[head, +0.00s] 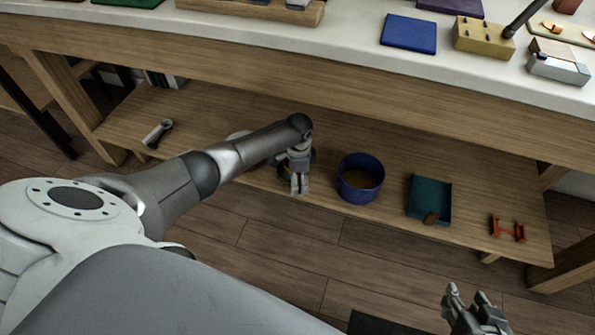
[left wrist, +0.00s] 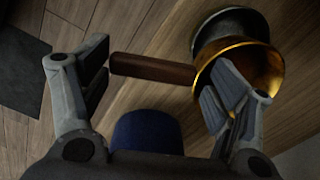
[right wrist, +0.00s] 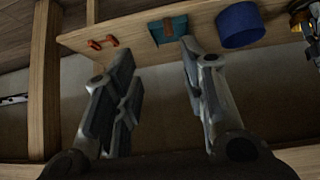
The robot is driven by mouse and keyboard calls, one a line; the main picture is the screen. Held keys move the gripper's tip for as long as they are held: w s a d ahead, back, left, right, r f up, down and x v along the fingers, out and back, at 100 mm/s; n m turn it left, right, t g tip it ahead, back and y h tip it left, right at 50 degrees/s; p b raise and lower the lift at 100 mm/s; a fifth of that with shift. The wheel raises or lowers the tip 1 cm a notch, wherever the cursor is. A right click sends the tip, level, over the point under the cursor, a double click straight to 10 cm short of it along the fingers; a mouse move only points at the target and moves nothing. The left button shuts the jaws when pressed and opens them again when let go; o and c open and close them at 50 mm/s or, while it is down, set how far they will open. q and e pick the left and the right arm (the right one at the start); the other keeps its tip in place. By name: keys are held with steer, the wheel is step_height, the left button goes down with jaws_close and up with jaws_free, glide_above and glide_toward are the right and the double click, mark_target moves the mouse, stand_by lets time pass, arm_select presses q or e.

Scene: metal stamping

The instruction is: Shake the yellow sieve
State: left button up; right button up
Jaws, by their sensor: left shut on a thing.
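The yellow sieve (left wrist: 262,68) shows in the left wrist view as a shiny brass bowl with a brown handle (left wrist: 155,69). My left gripper (left wrist: 160,85) is shut on the sieve: one finger is at the handle's end, the other over the bowl's near rim. The fingers stand wide apart, with the handle lying across between them. In the head view my left gripper (head: 299,187) points down over the low shelf, and the arm and fingers hide most of the sieve. My right gripper (head: 476,300) is open and empty in front of the shelf; its spread fingers show in the right wrist view (right wrist: 158,60).
On the low shelf (head: 225,110) stand a blue round container (head: 361,190) with brown contents, a teal tray (head: 430,192) and red-orange parts (head: 507,228). A dark round dish (left wrist: 222,22) is beside the sieve. The tabletop (head: 340,35) overhangs the shelf.

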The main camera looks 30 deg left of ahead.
arm_select(q)
steer(key=shift+a, duration=0.1)
